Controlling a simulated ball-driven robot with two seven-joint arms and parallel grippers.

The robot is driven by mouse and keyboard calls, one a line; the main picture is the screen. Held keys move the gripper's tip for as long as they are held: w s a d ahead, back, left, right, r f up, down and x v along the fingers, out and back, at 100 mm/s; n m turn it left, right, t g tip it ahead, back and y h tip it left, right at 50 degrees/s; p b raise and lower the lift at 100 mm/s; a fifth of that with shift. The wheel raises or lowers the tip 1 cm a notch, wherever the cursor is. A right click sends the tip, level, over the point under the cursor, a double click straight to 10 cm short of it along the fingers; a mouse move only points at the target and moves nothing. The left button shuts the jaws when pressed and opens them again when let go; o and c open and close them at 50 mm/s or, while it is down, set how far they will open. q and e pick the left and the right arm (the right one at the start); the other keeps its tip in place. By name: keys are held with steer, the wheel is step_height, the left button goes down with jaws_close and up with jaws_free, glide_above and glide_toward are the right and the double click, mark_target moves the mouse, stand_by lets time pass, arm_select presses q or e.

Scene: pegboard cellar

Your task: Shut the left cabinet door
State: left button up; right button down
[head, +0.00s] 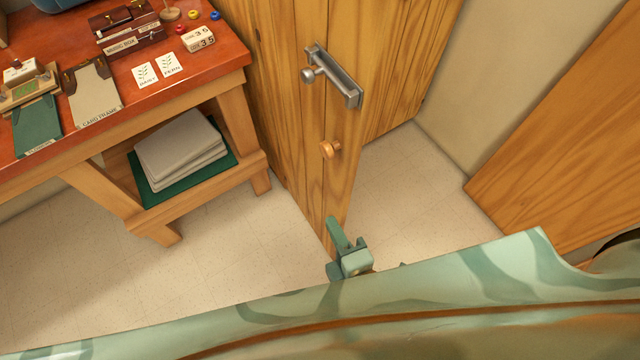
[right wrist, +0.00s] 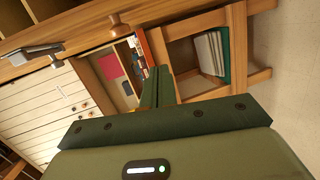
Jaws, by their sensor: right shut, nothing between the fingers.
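A plank wooden door (head: 340,185) stands out toward me in the middle of the head view, swung open. It carries a grey metal handle (head: 335,76) and a round wooden knob (head: 327,150). My right gripper (head: 338,232) is shut and empty at the low near end of the door; I cannot tell whether it touches. In the right wrist view its closed fingers (right wrist: 157,88) point toward the bench, with the knob (right wrist: 118,24) and handle (right wrist: 32,54) above and left. My left gripper is not in view.
A red-topped workbench (head: 222,60) with small boxes and cards stands left of the door. Its low shelf holds a grey stack (head: 180,150). Another wooden panel (head: 565,130) stands at the right. Pale floor (head: 420,195) lies clear between door and panel.

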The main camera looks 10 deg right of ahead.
mark_target(343, 152)
step_height(343, 152, up, 8)
steer(key=f+t+h, duration=0.1)
steer(key=t, duration=0.2)
arm_select(q)
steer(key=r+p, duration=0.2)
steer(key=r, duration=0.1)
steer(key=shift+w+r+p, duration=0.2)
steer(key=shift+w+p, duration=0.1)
steer(key=shift+p, duration=0.1)
arm_select(e)
steer(key=w+d, duration=0.1)
steer(key=w, duration=0.3)
steer(key=w+d, duration=0.1)
steer(key=w, duration=0.3)
steer(key=w+d, duration=0.2)
steer(key=w, duration=0.2)
steer(key=shift+r, duration=0.1)
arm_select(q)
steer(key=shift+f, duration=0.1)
arm_select(e)
steer(key=shift+w+d, duration=0.1)
steer(key=shift+d, duration=0.1)
